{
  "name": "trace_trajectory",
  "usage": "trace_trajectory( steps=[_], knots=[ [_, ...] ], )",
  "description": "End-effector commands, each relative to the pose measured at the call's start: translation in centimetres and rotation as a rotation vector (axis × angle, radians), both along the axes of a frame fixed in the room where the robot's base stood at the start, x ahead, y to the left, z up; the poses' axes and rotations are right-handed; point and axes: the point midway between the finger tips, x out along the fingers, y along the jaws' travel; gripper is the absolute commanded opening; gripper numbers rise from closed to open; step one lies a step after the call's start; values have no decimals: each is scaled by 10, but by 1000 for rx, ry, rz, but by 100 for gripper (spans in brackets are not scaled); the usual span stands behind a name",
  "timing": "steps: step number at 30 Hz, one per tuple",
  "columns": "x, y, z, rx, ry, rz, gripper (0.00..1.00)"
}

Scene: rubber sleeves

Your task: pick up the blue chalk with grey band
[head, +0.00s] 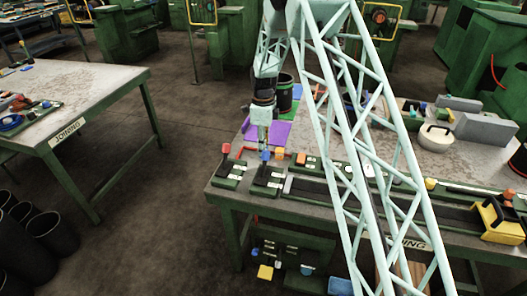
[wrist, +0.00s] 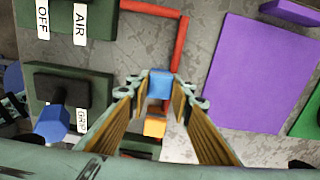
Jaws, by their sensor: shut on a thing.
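My gripper (head: 263,150) points down over the front left part of the right-hand workbench. In the wrist view, my gripper (wrist: 160,92) has its fingers closed around a small blue piece (wrist: 160,84), which looks like the blue chalk; it also shows at the fingertips in the head view (head: 266,156). I cannot make out a grey band on it. An orange block (wrist: 155,126) shows between the fingers, nearer the wrist view's lower edge. I cannot tell whether the blue piece touches the surface below.
A red bar (wrist: 181,45) runs close to the fingers. A purple sheet (wrist: 262,70) lies to the right. Green switch blocks, one with a blue knob (wrist: 52,122), stand at the left. A dark cup (head: 284,92) stands behind my gripper. The second bench (head: 75,90) is left.

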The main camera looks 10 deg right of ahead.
Motion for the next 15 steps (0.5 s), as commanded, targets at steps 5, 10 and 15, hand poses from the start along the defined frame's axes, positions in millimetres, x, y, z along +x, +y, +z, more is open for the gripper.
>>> trace_trajectory(
  steps=[5, 10, 15],
  knots=[
    [0, 0, 4, 0, 0, 0, 9],
    [1, 0, 16, 0, -2, 0, 9],
    [1, 0, 37, 0, -2, 0, 9]
  ],
)
